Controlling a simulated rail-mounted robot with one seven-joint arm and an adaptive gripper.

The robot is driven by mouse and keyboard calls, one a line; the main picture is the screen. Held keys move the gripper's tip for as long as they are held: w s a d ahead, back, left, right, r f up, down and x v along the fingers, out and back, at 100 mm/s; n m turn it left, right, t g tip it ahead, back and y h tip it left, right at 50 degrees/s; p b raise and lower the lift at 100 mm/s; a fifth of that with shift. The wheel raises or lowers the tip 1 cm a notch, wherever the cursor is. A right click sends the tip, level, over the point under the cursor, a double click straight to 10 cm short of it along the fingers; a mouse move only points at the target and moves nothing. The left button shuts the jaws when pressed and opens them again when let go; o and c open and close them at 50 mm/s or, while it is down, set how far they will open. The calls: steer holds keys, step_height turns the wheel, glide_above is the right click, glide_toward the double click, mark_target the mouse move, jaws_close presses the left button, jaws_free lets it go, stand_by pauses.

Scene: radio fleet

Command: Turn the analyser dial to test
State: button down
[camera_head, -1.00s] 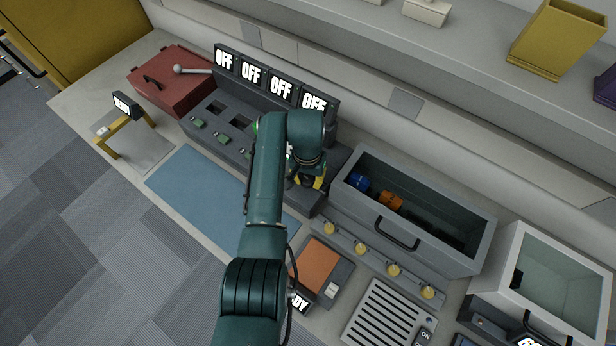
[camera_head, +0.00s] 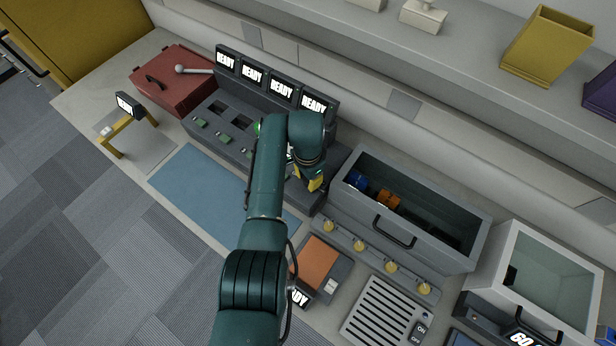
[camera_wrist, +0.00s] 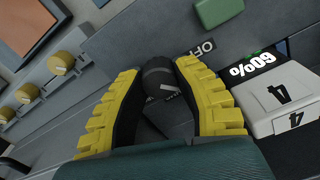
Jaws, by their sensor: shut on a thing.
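The analyser dial (camera_wrist: 158,70) is a dark round knob with a pale pointer mark, in the wrist view. An OFF label (camera_wrist: 207,46) lies up and right of it. My gripper (camera_wrist: 160,76) is shut on the dial, with a yellow-padded finger on either side. A TEST label cannot be made out. In the head view my gripper (camera_head: 313,184) is at the right end of the dark charger bank (camera_head: 236,132), and my arm hides the dial. Several screens on the bank (camera_head: 281,92) read READY.
A grey open bin (camera_head: 440,255) with blue and orange items stands to the right. A red box (camera_head: 172,95) is at the left end. In the wrist view a white block marked 4 (camera_wrist: 285,95) and a 60% display (camera_wrist: 252,64) sit close beside my right finger. The blue mat (camera_head: 200,190) is clear.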

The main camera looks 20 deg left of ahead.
steer(key=shift+s+f, duration=0.1)
steer(key=shift+f, duration=0.05)
steer(key=c, duration=0.7)
jaws_free()
steer(key=shift+r, duration=0.2)
step_height(320, 180, up, 12)
steer(key=shift+f, duration=0.1)
